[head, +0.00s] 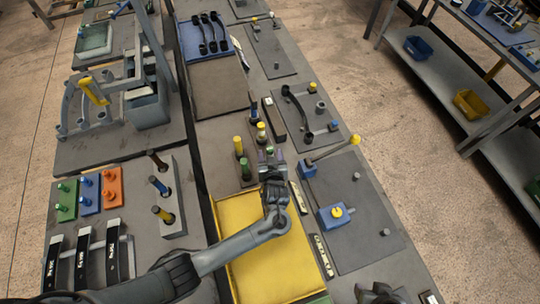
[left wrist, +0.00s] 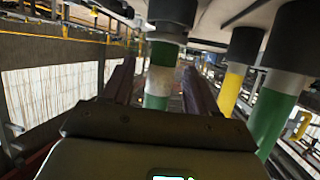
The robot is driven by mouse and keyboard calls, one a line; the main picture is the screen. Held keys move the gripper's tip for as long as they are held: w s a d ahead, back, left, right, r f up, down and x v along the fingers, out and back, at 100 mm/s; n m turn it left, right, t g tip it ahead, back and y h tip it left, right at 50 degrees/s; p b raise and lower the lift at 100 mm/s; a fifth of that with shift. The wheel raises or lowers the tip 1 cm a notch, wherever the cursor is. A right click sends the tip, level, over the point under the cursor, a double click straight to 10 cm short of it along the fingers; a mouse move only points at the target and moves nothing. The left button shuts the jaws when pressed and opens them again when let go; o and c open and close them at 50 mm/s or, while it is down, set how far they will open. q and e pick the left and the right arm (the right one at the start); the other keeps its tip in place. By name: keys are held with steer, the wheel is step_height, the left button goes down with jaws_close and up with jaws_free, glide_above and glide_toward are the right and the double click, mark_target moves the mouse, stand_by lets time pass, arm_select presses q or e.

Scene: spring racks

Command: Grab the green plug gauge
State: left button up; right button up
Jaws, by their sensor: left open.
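A green plug gauge (left wrist: 160,60) with a pale band and a dark end stands between the two fingers of my left gripper (left wrist: 158,90) in the left wrist view. The fingers are open on either side; I cannot tell whether they touch it. In the head view, my left gripper (head: 272,158) is at the gauge rack, with a green gauge top (head: 270,150) just beyond its fingertips. Another green gauge (head: 245,168) stands to the left; a green gauge (left wrist: 274,118) also shows at the right of the wrist view. My right gripper's jaws do not show.
Yellow gauges (head: 238,145) and (head: 261,133) stand close to the left gripper. A yellow tray (head: 240,210) lies below the rack, under my left forearm. A grey mat with a blue block (head: 334,216) and a yellow-ended rod (head: 335,150) is at the right.

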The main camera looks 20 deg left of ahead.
arm_select(q)
steer(key=shift+x, duration=1.65)
jaws_close()
